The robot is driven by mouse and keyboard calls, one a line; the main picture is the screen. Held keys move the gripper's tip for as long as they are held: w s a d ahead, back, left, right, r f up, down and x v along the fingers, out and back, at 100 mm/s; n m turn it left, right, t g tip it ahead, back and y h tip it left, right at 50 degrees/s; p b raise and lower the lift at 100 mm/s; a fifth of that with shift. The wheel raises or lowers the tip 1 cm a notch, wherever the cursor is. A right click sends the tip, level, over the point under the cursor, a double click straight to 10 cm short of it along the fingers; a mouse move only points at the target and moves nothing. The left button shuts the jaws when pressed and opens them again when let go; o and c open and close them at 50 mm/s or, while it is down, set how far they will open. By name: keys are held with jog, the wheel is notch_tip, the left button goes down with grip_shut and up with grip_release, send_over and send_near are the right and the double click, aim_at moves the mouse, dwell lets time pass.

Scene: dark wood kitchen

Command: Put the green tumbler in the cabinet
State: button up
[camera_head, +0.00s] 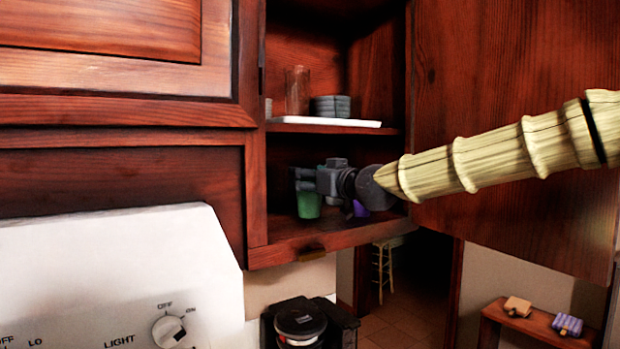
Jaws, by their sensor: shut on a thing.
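The green tumbler (309,205) is inside the open cabinet (285,243), over its lower shelf towards the left side. My gripper (303,180) reaches into the lower compartment from the right and is shut on the tumbler's upper part. The gripper covers the tumbler's rim. The tumbler looks upright, and its base is at or just above the cabinet floor; I cannot tell whether it touches. A purple object (360,208) stands to the right of the tumbler, partly hidden behind my gripper.
The upper shelf (335,130) holds a clear glass (297,90), a stack of grey items (332,106) and a white tray (365,123). The cabinet door (500,130) stands open at right. Below are a white stove panel (120,265) and a black coffee maker (305,325).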

jog(key=shift+w+f+p, duration=0.4)
jog(key=shift+w+f, duration=0.45)
jog(key=shift+f, duration=0.2)
jog(key=shift+s+f, duration=0.1)
jog(key=shift+s, duration=0.05)
jog(key=shift+s+r, duration=0.35)
jog(key=shift+s, duration=0.3)
jog(key=shift+w+f, duration=0.25)
jog(key=shift+f, duration=0.05)
jog(key=o, duration=1.1)
jog(key=shift+w+f, duration=0.1)
jog(key=shift+w, duration=0.1)
jog(key=shift+s+r, duration=0.2)
jog(key=shift+s, duration=0.1)
jog(key=shift+w, duration=0.15)
